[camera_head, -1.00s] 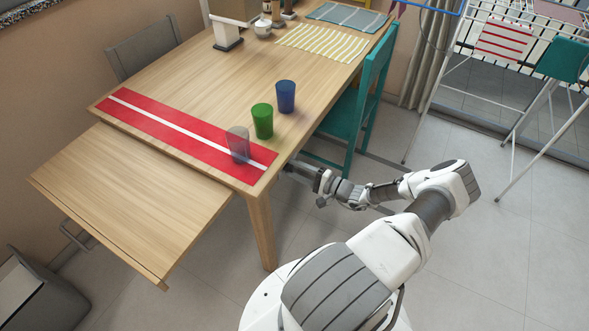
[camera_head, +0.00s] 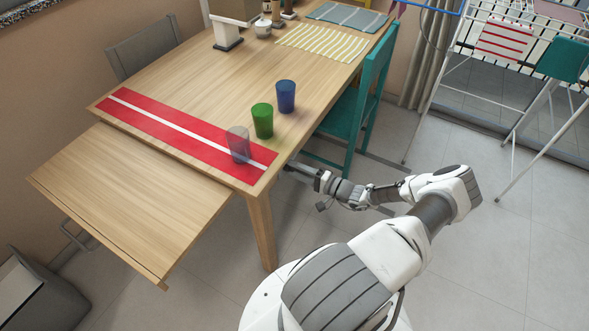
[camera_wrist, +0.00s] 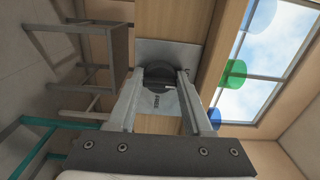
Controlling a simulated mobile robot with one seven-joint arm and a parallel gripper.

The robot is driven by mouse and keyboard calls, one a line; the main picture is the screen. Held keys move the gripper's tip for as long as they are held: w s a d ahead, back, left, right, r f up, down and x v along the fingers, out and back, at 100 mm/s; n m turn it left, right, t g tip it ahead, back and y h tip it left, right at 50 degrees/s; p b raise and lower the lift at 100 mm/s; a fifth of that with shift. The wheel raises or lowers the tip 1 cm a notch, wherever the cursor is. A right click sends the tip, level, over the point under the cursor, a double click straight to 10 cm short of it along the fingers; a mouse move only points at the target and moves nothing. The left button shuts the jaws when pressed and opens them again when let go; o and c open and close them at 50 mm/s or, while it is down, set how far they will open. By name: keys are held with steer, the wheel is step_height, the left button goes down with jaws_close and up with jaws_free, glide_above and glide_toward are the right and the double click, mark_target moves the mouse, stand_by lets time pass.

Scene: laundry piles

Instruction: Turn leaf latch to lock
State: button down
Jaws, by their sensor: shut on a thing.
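The leaf latch (camera_wrist: 158,88) shows in the wrist view as a dark round knob on a pale metal plate (camera_wrist: 165,50) fixed to the wood of the table. My gripper (camera_wrist: 162,78) has one finger on each side of the knob and is shut on it. In the head view my gripper is at the right edge of the wooden table (camera_head: 205,95), partly under the top, and the latch is hidden there. The table's leaf (camera_head: 125,200) sticks out at the near left, lower than the main top.
A clear glass (camera_head: 238,144), a green cup (camera_head: 262,121) and a blue cup (camera_head: 286,96) stand near the table edge above my arm. A red runner (camera_head: 185,135) lies across the top. A teal chair (camera_head: 372,90) stands close behind my arm. The floor at right is mostly clear.

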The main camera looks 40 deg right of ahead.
steer(key=shift+c, duration=1.6)
jaws_free()
steer(key=v, duration=1.7)
steer(key=shift+s, duration=0.25)
